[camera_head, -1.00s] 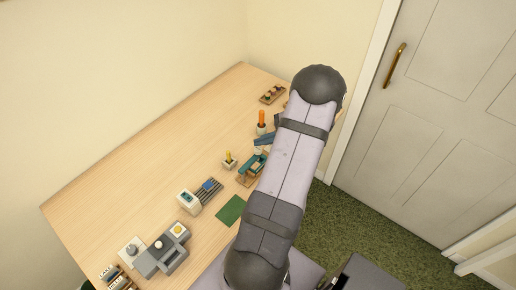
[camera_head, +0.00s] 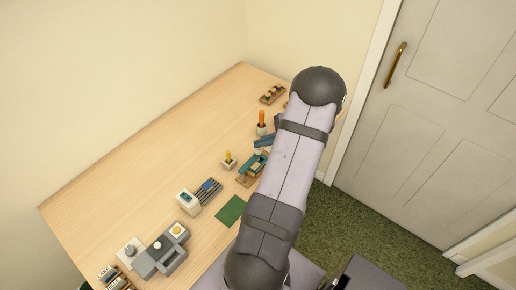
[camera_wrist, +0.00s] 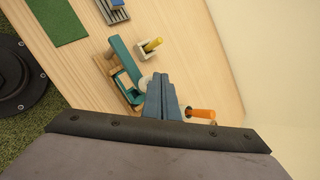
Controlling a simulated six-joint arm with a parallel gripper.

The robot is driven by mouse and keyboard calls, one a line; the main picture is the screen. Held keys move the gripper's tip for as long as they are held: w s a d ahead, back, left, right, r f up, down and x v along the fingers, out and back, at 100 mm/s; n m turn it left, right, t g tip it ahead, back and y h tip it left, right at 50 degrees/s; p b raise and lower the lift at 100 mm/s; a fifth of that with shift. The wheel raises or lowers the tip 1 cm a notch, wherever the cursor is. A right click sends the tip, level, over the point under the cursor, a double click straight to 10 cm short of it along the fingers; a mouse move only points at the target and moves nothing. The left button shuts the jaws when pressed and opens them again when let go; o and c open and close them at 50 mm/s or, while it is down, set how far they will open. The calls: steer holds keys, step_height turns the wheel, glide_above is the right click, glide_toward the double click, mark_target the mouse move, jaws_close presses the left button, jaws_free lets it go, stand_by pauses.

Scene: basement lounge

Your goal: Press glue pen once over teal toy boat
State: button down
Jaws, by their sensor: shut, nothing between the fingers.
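A teal boat-like toy (camera_head: 254,166) sits on a wooden stand, left of my arm in the head view. In the wrist view the teal toy (camera_wrist: 128,88) shows beside a long teal bar (camera_wrist: 121,55); whether they are one thing I cannot tell. My gripper (camera_wrist: 162,80) has its blue-grey fingers together and empty, just right of the toy in the wrist view; part of it shows in the head view (camera_head: 268,138). A yellow pen (camera_head: 228,155) and an orange pen (camera_head: 262,117) stand upright in holders; which is the glue pen I cannot tell.
A green mat (camera_head: 230,210), a white box (camera_head: 187,201), a grey slatted rack (camera_head: 208,191) and a grey device (camera_head: 160,254) stand along the table. A wooden tray (camera_head: 271,95) is at the far end. The table's left part is clear.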

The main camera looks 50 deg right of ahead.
mark_target(261, 150)
steer(key=shift+f+b, duration=0.75)
steer(key=shift+f, duration=0.1)
stand_by(0.7)
steer(key=shift+r, duration=0.1)
stand_by(0.4)
steer(key=shift+r+p, duration=0.85)
steer(key=shift+r, duration=0.35)
steer(key=shift+r, duration=0.15)
steer(key=shift+r+p, duration=1.65)
steer(key=shift+r, duration=0.7)
